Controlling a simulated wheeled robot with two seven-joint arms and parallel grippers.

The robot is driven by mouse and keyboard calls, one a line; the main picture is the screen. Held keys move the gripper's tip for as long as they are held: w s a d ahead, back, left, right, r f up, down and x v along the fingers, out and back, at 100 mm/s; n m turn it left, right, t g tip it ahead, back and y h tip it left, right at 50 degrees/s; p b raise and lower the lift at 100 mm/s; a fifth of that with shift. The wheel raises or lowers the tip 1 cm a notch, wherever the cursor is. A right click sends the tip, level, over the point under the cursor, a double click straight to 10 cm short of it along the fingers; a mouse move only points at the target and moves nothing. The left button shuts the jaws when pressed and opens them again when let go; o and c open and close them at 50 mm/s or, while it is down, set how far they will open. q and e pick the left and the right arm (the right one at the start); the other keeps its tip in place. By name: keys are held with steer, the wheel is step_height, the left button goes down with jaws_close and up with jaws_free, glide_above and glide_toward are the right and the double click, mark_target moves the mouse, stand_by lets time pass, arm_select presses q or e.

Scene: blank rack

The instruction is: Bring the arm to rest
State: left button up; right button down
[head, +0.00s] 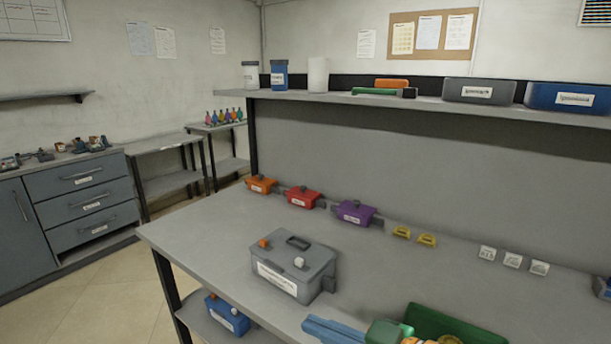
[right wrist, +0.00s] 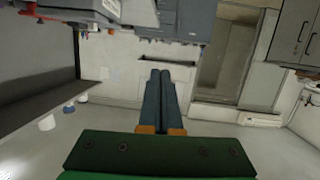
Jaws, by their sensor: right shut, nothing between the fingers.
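My right gripper (head: 312,325) shows at the bottom of the head view, low and right of the grey lidded box, with its blue fingers pointing left from a green body. In the right wrist view the two dark blue fingers (right wrist: 160,76) lie side by side, touching, with nothing between them. Orange pieces sit at their base, on the green gripper body (right wrist: 160,152). My left gripper is in neither view.
The gripper is over the front of a grey table (head: 215,232). A grey lidded box (head: 275,270) stands close to the fingers. Orange (head: 262,184), red (head: 303,197) and purple (head: 354,212) boxes line the back. A shelf (head: 440,101) hangs above. The table's left end is clear.

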step_height(320, 180, down, 9)
steer(key=d+m+h, duration=0.2)
steer(key=h, duration=0.1)
steer(key=s+d+f+m+g+h, duration=0.35)
steer(key=s+d+f, duration=0.25)
steer(key=s+f, duration=0.3)
steer(key=s+d+f+m+g+h, duration=0.3)
steer(key=s+d+f+h, duration=0.2)
steer(key=s+d+f, duration=0.4)
step_height(320, 180, down, 16)
steer(key=a+r, duration=0.1)
steer(key=a, duration=0.2)
steer(key=s+d+f+g, duration=0.2)
steer(key=s+f, duration=1)
steer(key=s, duration=0.1)
steer(key=shift+d, duration=0.25)
steer(key=shift+h, duration=0.25)
